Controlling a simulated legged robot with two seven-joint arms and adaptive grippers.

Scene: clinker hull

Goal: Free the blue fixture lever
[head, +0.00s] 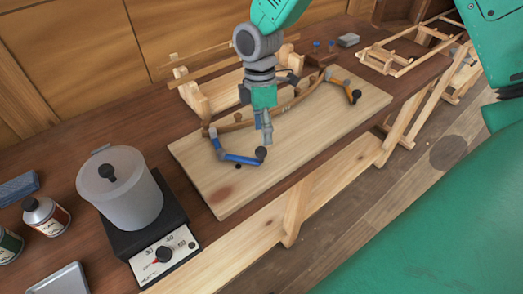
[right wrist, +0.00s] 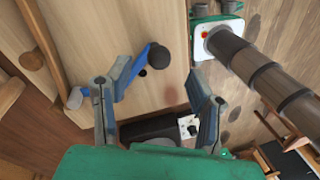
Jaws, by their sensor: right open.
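The blue fixture lever (head: 238,158) is on the left part of the pale wooden board (head: 215,190), its black knob at the right end, near the board's front edge. A curved wooden strip (head: 238,121) runs from beside it to the orange lever (head: 343,82). My right gripper (head: 267,138) hangs over the board, just above and beside the blue lever's knob. In the right wrist view the gripper (right wrist: 160,88) is open and empty. The blue lever (right wrist: 138,64) lies partly behind its left finger; contact cannot be told. My left gripper is out of view.
A lidded pot (head: 122,190) stands on a black hot plate (head: 182,222) left of the board. Cans (head: 45,215) and a metal tray (head: 62,282) are at far left. A wooden frame (head: 400,50) lies at back right. The board's front right is clear.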

